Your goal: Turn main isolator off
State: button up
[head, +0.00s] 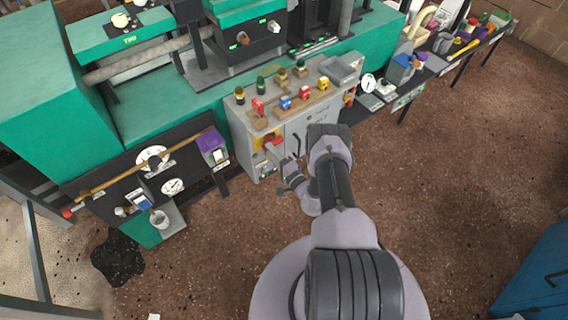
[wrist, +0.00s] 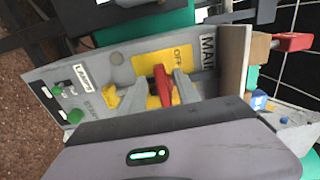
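The main isolator's red handle (wrist: 163,86) stands out from a yellow plate (wrist: 150,66) on a grey panel, in the wrist view. The word OFF is readable on the plate, and a label beside it begins with MAI. My gripper (wrist: 158,92) is open, with one grey finger on each side of the handle. The right finger is close beside the handle; a gap shows at the left finger. I cannot tell whether either touches. In the head view the red handle (head: 274,143) is on the left of the grey cabinet's front, with my gripper (head: 279,162) right at it.
Green buttons (wrist: 75,116) and small labels sit on the same panel. The grey cabinet (head: 308,128) carries red, blue and yellow plugs on top. A green machine (head: 170,110) stands to the left, and a bench with loose items is at the upper right. The brown floor (head: 440,200) is clear to the right.

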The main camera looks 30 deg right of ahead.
jog(key=s+p, duration=0.4)
jog(key=s, duration=1.1)
jog(key=shift+s+d+p, duration=0.25)
jog(key=shift+s+p, duration=0.1)
